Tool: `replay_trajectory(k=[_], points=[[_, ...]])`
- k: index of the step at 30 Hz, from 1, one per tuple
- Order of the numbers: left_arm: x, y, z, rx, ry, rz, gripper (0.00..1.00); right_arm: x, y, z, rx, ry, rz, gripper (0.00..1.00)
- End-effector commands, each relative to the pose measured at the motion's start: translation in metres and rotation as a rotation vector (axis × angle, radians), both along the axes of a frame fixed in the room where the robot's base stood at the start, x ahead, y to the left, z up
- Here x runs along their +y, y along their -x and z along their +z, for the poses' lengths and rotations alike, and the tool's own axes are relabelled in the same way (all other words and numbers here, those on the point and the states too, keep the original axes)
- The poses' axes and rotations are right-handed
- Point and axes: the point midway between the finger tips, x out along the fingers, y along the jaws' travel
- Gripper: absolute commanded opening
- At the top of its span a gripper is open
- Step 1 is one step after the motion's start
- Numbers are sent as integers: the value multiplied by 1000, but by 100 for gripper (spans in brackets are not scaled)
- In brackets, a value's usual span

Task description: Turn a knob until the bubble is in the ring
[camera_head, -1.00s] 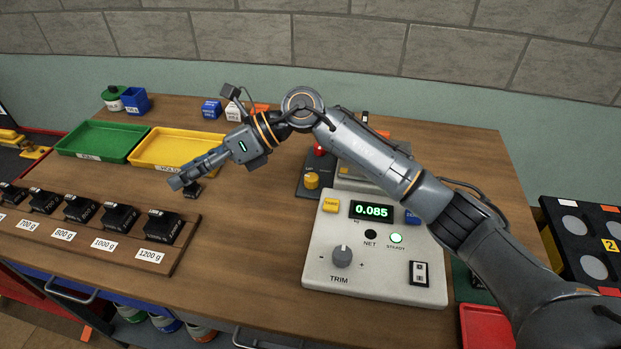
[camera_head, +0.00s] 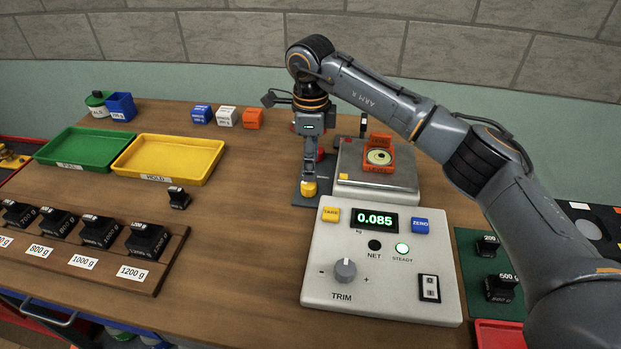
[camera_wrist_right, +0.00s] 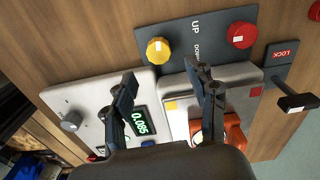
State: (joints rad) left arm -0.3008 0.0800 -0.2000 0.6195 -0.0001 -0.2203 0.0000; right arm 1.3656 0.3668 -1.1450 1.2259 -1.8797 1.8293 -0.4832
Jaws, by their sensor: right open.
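An orange bubble level (camera_head: 376,167) with a round pale vial stands on the scale's metal pan (camera_head: 400,181). The bubble's place against the ring is too small to tell. In the right wrist view the level (camera_wrist_right: 233,129) is partly hidden by a finger. A yellow knob (camera_head: 308,188) and a red knob (camera_wrist_right: 242,35) sit on a dark plate marked UP and DOWN (camera_wrist_right: 199,35). My right gripper (camera_head: 309,172) points down over the yellow knob. In the right wrist view its open fingers (camera_wrist_right: 162,78) lie either side of the line to the yellow knob (camera_wrist_right: 158,50). My left gripper is out of view.
The scale's console (camera_head: 330,275) has a grey TRIM knob (camera_head: 345,270) and a display (camera_head: 374,219) reading 0.085. A black LOCK lever (camera_wrist_right: 297,102) stands beside the plate. Yellow (camera_head: 200,142) and green trays are at left. Bare table lies left of the console.

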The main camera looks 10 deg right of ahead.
Motion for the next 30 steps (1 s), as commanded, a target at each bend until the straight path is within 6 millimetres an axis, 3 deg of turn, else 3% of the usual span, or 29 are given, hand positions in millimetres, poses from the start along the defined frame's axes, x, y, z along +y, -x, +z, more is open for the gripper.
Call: replay_trajectory(k=[6,10,22,23,30], points=[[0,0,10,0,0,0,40,0,1,-41,3,-1,0,57],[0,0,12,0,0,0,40,1,1,-56,2,-2,1,57],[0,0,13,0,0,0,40,1,0,-65,-2,-2,1,57],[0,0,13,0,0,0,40,1,0,-65,-2,-2,1,55],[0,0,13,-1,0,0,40,1,0,-65,-2,-2,1,6]])
